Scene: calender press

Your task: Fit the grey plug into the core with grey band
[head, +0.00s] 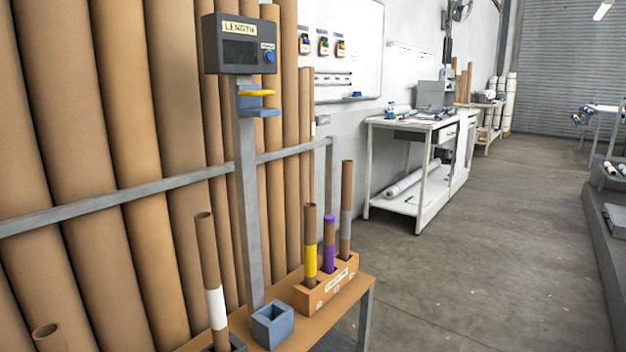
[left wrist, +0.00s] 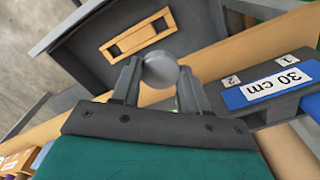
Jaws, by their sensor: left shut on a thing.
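The grey plug (left wrist: 160,70) is a small round grey piece between the fingers of my left gripper (left wrist: 158,84) in the left wrist view. The gripper is shut on it. The core with grey band (head: 346,222) is a brown tube standing upright in the far slot of an orange block (head: 318,298) in the head view. Its lower end is hidden in the block. Neither gripper shows in the head view, and my right gripper is in no view.
Beside it stand a purple-banded core (head: 329,258) with a purple top and a yellow-banded core (head: 311,262). A white-banded core (head: 216,308), blue holder (head: 272,325) and length post (head: 246,200) are nearby. The left wrist view shows a dark box (left wrist: 95,50) and "30 cm" label (left wrist: 275,83).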

